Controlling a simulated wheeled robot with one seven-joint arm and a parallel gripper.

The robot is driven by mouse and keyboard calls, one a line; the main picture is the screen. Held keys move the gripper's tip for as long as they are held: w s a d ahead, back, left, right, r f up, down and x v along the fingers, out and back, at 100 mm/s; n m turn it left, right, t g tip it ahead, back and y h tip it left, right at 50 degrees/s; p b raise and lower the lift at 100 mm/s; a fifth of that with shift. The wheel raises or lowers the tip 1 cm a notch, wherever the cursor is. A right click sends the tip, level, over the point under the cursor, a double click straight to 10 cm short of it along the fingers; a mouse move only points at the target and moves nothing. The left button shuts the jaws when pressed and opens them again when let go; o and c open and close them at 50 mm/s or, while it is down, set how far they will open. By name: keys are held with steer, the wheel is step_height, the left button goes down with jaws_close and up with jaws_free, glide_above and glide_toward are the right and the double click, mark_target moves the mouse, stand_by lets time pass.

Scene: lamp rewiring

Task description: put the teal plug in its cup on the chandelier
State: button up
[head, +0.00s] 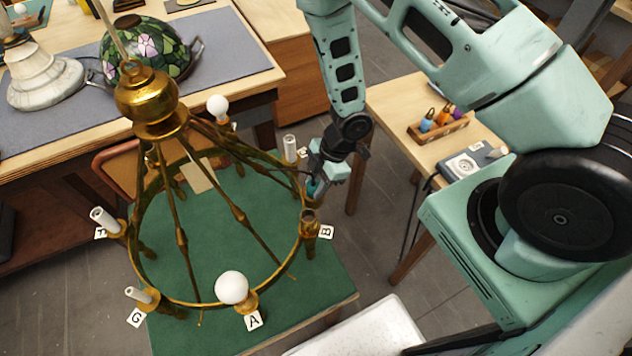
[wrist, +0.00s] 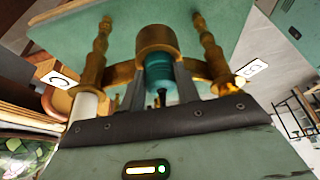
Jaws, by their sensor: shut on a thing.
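The brass chandelier (head: 160,300) has a ring of cups with letter tags. My gripper (head: 315,184) is at the ring's right side, pointing down, between tags C and B. In the wrist view my gripper's fingers (wrist: 160,92) are shut on the teal plug (wrist: 159,72). Only a small teal part of the plug (head: 313,188) shows in the head view. The cup by tag B (head: 309,216) looks empty and dark inside. In the wrist view the plug's far end overlaps a brass cup (wrist: 156,39); I cannot tell whether it is inside.
A white sleeve (head: 290,148) stands by tag C. White bulbs (head: 232,287) and other sleeves stand around the ring. A green mat (head: 215,235) lies below. A side table (head: 395,95) at right holds a small wooden tray (head: 440,130). A flowered glass shade (head: 150,50) rests on the back bench.

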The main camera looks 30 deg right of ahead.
steer(key=shift+d+f, duration=0.1)
stand_by(0.6)
steer(key=o, duration=1.1)
steer(key=shift+c, duration=0.2)
steer(key=p+v, duration=0.1)
steer(key=v, duration=1.6)
steer(key=shift+r, duration=0.25)
